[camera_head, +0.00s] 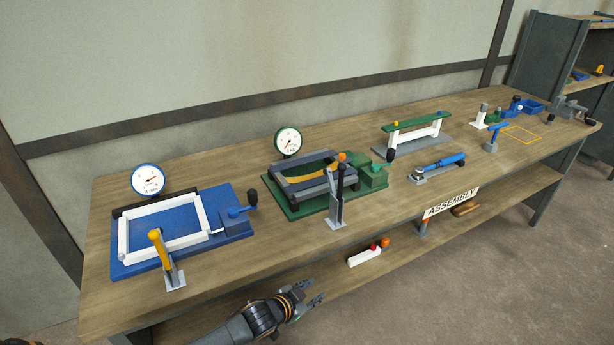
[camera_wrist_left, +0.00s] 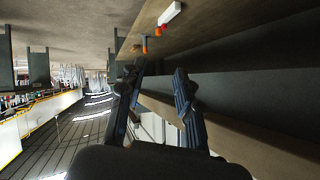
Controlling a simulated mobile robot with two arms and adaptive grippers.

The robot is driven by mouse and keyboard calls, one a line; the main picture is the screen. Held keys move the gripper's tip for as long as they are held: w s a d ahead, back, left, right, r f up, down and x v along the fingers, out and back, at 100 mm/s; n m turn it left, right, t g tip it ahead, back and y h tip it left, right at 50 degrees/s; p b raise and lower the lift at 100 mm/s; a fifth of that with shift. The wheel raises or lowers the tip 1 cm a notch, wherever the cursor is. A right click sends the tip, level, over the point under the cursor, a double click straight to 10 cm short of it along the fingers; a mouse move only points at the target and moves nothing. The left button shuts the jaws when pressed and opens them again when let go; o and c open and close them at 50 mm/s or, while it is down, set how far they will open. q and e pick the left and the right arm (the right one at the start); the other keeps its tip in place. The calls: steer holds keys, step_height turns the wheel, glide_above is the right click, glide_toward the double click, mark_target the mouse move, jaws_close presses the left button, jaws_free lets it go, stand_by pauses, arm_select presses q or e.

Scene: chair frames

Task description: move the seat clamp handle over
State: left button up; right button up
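A blue fixture (camera_head: 222,208) holds a white frame (camera_head: 186,243), with an upright yellow handle (camera_head: 159,249) on a grey bracket at its front edge. A green fixture (camera_head: 298,207) holds a grey frame with a curved yellow strip; an upright dark handle (camera_head: 340,179) stands on a grey bracket (camera_head: 335,212) in front of it. No label shows which handle is the seat clamp's. My left gripper (camera_head: 313,303) is in front of the bench, below its top and apart from both handles. Its fingers are spread and empty in the left wrist view (camera_wrist_left: 158,80). My right gripper is not in view.
Two dials (camera_head: 148,180) stand behind the fixtures. Farther right on the bench top (camera_head: 120,290) are a green-and-white bench piece (camera_head: 415,133), a blue-handled clamp (camera_head: 440,164) and a vise (camera_head: 565,108). A lower shelf (camera_head: 430,245) holds a white block (camera_head: 364,257) with red and orange knobs.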

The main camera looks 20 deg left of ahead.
arm_select(q)
steer(key=w+d+r+m+t+h, duration=0.1)
steer(key=w+r+m+h, duration=0.15)
steer(key=r, duration=0.45)
steer(key=w+r+m+t+h, duration=0.1)
steer(key=w+r, duration=0.2)
steer(key=r, duration=0.3)
steer(key=m+h, duration=0.5)
glide_toward(341, 182)
step_height(341, 182, up, 4)
steer(key=b+x, duration=0.2)
steer(key=x, duration=0.6)
steer(key=shift+w+t, duration=0.2)
steer(key=shift+t, duration=0.2)
steer(key=shift+w, duration=0.15)
steer(key=shift+c, duration=0.8)
steer(key=c, duration=0.4)
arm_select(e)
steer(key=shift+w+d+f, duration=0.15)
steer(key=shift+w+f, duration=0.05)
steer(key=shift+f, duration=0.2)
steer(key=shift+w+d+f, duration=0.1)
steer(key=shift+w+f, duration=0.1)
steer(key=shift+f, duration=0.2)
